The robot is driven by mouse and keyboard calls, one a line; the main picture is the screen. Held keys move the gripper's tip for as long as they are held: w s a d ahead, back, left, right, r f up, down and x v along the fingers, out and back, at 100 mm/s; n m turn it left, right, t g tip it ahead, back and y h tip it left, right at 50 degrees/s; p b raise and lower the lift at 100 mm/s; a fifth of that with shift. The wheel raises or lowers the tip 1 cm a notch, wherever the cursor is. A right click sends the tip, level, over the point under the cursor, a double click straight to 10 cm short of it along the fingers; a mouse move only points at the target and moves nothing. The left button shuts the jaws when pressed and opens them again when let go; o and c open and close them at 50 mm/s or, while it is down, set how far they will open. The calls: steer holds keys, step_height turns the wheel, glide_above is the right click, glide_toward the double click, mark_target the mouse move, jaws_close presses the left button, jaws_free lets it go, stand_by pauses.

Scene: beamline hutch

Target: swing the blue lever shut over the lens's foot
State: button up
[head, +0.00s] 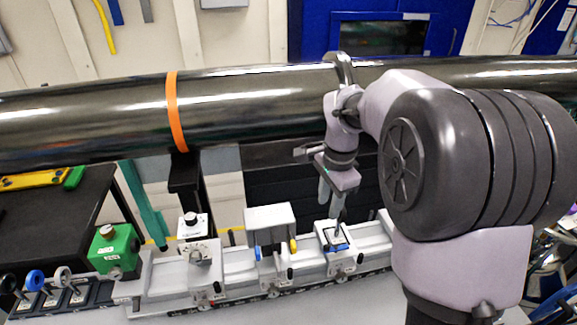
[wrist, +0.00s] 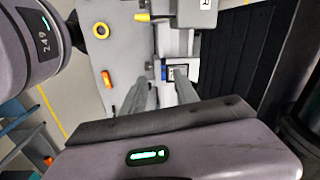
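A blue lever (head: 338,247) lies on a white carrier (head: 341,262) on the rail, right of centre in the head view. Blue also shows beside a small pale square part in the wrist view (wrist: 164,71). I cannot tell for sure whether that square part is the lens's foot, or how far the lever is swung. My gripper (head: 331,213) points down above this carrier, its fingertips close to the lever. Whether a finger touches the lever is unclear.
A white box (head: 270,218) on the rail to the left has yellow and blue levers. Further left are a black-knobbed white device (head: 193,222) and a green box (head: 113,249). Ring mounts (head: 36,281) stand at far left. A large dark pipe (head: 240,108) runs behind my arm.

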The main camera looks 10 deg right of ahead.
mark_target(327, 245)
steer(key=w+f, duration=0.1)
steer(key=f, duration=0.5)
steer(key=w+d+f+m+b, duration=0.1)
steer(key=f, duration=0.6)
steer(key=w+d+f+m+g, duration=0.1)
steer(key=f, duration=0.6)
steer(key=shift+d+b, duration=0.25)
steer(key=shift+b, duration=0.05)
jaws_close()
